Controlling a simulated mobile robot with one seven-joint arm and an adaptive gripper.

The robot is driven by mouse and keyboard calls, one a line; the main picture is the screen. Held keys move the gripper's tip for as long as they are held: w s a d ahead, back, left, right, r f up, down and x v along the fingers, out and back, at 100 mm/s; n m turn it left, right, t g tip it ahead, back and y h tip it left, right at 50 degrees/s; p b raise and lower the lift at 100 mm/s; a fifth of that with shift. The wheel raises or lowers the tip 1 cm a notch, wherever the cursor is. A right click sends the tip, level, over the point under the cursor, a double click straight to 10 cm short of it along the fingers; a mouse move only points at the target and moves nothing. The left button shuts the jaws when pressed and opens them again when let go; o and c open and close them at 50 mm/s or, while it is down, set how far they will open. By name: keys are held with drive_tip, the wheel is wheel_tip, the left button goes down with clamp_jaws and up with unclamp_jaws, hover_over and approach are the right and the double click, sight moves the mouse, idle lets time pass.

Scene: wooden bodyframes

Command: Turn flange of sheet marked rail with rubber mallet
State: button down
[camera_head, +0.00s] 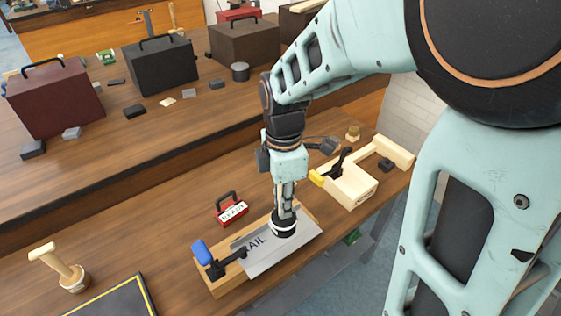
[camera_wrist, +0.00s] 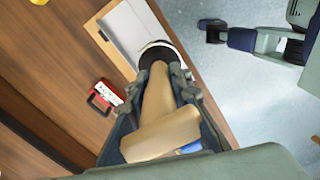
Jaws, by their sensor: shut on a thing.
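The grey sheet marked RAIL (camera_head: 262,252) lies on a wooden form (camera_head: 228,284) at the front of the bench. A clamp with a blue handle (camera_head: 202,252) stands at its left end. My gripper (camera_head: 285,203) is over the sheet's right part, shut on the wooden handle of a mallet (camera_wrist: 158,100). The mallet's dark head with a white band (camera_head: 284,226) is low over the sheet; whether it touches is unclear. In the wrist view, the sheet (camera_wrist: 128,28) shows beyond the head, which hides part of it.
A red block labelled READY (camera_head: 231,210) sits behind the form. A wooden block (camera_head: 350,188) with a yellow-handled clamp stands to the right. Another wooden-handled tool (camera_head: 62,265) and a dark yellow-edged mat (camera_head: 115,301) are at the left. Toolboxes (camera_head: 160,65) stand behind.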

wheel_tip(320, 180, down, 9)
drive_tip(key=b, duration=0.6)
drive_tip(key=shift+r, duration=0.15)
wheel_tip(320, 180, up, 9)
drive_tip(key=p, duration=0.6)
drive_tip(key=shift+f+p, duration=0.2)
drive_tip(key=shift+p, duration=0.1)
drive_tip(key=shift+f, duration=0.15)
drive_tip(key=s+d+r+p, duration=0.1)
drive_tip(key=s+d+r, duration=0.1)
drive_tip(key=s, duration=0.6)
drive_tip(key=shift+s+d+p, duration=0.15)
drive_tip(key=shift+s+p, duration=0.2)
drive_tip(key=shift+w, duration=0.1)
